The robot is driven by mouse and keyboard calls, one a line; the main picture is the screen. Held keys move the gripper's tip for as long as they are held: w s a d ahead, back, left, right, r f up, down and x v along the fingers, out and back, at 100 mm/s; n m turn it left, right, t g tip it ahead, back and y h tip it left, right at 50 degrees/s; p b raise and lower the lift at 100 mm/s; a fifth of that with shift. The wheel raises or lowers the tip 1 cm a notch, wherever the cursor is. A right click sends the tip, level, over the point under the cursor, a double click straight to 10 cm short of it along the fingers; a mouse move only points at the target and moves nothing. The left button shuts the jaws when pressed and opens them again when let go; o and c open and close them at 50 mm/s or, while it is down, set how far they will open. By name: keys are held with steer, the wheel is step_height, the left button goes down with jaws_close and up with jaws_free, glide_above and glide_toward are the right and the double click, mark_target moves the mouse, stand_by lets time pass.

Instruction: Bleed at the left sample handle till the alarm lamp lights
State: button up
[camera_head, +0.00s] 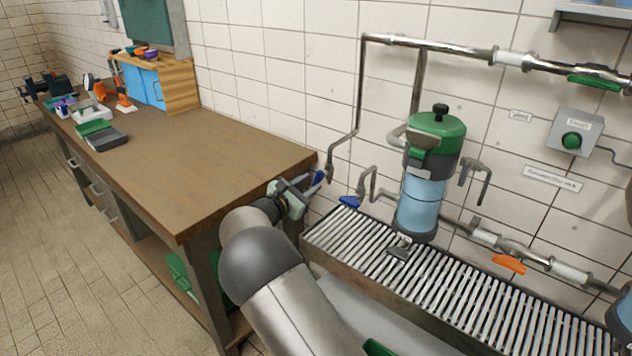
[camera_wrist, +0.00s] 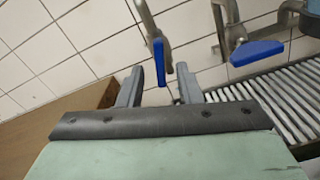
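The left sample handle is a blue lever (camera_head: 319,178) at the lower end of the thin left pipe. In the wrist view the blue lever (camera_wrist: 158,58) hangs beside its pipe, just beyond and between my fingertips. My gripper (camera_head: 307,193) is open beside this lever at the table's right corner; in the wrist view its two fingers (camera_wrist: 160,82) stand apart. I see no clear contact. A second blue lever (camera_head: 349,201) sits to the right, also in the wrist view (camera_wrist: 256,52). The lamp (camera_head: 571,141) on the grey wall box is green; I cannot tell whether it is lit.
The wooden workbench (camera_head: 215,150) is close on the left, its corner by my gripper. A slatted drain grate (camera_head: 450,290) lies below the pipes. A green-topped filter with a blue bowl (camera_head: 421,205) stands to the right. An orange lever (camera_head: 508,264) is on the lower pipe.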

steer(key=b+v, duration=0.1)
steer(key=v, duration=1.2)
steer(key=shift+s+a, duration=0.15)
steer(key=shift+a, duration=0.05)
